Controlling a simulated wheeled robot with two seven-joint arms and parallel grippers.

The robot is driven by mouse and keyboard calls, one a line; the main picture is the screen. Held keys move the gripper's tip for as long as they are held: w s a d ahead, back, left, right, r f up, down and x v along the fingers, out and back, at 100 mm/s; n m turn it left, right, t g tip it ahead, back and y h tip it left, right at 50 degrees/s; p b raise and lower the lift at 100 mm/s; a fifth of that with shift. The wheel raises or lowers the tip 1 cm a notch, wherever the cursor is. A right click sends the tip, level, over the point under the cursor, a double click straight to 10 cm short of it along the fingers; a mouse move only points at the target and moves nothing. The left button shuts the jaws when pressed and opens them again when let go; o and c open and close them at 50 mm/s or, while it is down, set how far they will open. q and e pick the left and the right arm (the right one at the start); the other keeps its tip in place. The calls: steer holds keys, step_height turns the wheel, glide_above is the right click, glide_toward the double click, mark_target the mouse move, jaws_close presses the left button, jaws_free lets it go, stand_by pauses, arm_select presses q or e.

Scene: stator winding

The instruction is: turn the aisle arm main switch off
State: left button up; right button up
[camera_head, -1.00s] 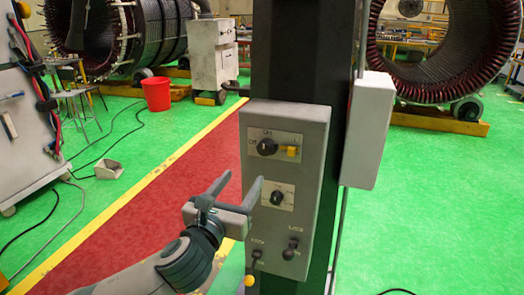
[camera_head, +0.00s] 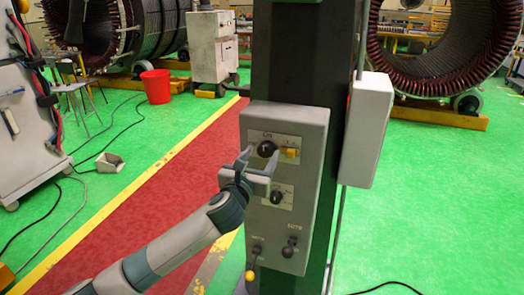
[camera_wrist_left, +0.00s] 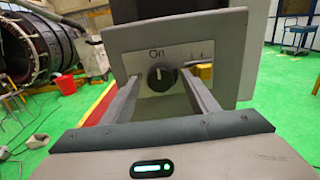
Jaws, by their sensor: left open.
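The main switch is a round black knob (camera_head: 266,149) on a pale plate at the top of the grey control box (camera_head: 312,180). In the left wrist view the knob (camera_wrist_left: 161,77) sits below the word "On", and its light mark points up toward that word. My left gripper (camera_head: 259,160) is open in front of the upper plate, its fingers pointing at the panel. In the left wrist view its two fingers (camera_wrist_left: 160,88) stand to either side of the knob, with no visible grip on it. Contact with the panel cannot be told. My right gripper is not in view.
A yellow part (camera_head: 290,153) sits just right of the knob. A second black knob (camera_head: 276,198) and two small levers (camera_head: 288,247) are below. The box is on a dark column (camera_head: 300,60), with a pale box (camera_head: 367,130) to its right. A red bucket (camera_head: 156,86) stands behind left.

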arm_select(q)
steer(key=shift+w+d, duration=0.15)
steer(key=shift+w, duration=0.5)
steer(key=c, duration=1.1)
steer(key=shift+o, duration=0.2)
